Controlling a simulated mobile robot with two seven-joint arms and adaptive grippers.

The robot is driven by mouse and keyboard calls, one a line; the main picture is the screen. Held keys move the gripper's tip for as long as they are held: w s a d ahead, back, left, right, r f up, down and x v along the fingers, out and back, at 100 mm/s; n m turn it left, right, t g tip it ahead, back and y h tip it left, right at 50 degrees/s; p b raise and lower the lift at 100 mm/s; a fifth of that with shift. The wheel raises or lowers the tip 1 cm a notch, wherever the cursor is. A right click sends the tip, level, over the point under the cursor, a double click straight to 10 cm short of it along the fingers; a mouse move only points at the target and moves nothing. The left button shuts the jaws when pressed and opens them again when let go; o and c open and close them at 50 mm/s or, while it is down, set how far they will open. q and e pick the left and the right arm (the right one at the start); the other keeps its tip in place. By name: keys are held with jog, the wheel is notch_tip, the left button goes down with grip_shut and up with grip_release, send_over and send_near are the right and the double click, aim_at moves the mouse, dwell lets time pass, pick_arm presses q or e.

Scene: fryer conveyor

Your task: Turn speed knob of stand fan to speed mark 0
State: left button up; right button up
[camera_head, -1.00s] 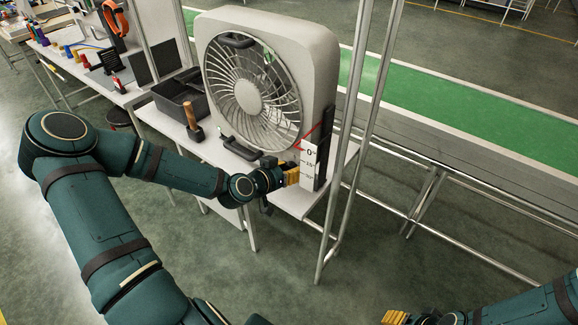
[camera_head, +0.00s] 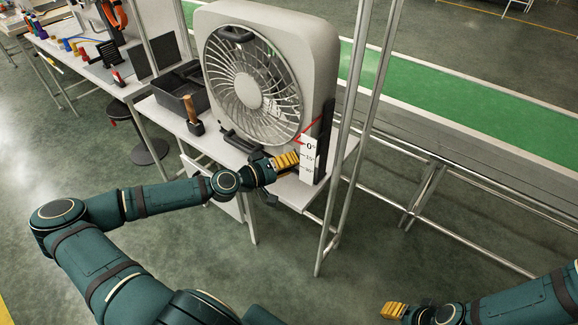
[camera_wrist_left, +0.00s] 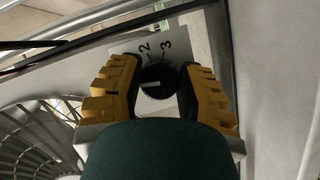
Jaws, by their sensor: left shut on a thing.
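A large pale stand fan (camera_head: 315,62) with a round grille stands upright on a white table. My left gripper (camera_head: 292,159) is at the fan's lower right front and hides the knob in the head view. In the left wrist view, the black speed knob (camera_wrist_left: 158,82) sits between the yellow fingers of my left gripper (camera_wrist_left: 160,84), which is shut on it. The knob's white line lies nearly level in that view. The marks 2 and 3 show on the grey plate (camera_wrist_left: 128,47) beyond it; mark 0 is not visible there. My right gripper (camera_head: 394,311) is low at the right, away from the fan.
A wooden-handled tool (camera_head: 192,112) and a black bin (camera_head: 178,92) are left of the fan. Metal posts (camera_head: 352,120) rise to the right, before a green conveyor (camera_head: 450,105).

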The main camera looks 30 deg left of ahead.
pick_arm(q)
jog(key=shift+n+h+b, duration=0.3)
jog(key=shift+n+b, duration=0.15)
jog(key=shift+n, duration=0.25)
jog(key=shift+t, duration=0.3)
jog(key=o, duration=1.2)
jog(key=shift+d, duration=0.1)
jog(key=v, duration=1.2)
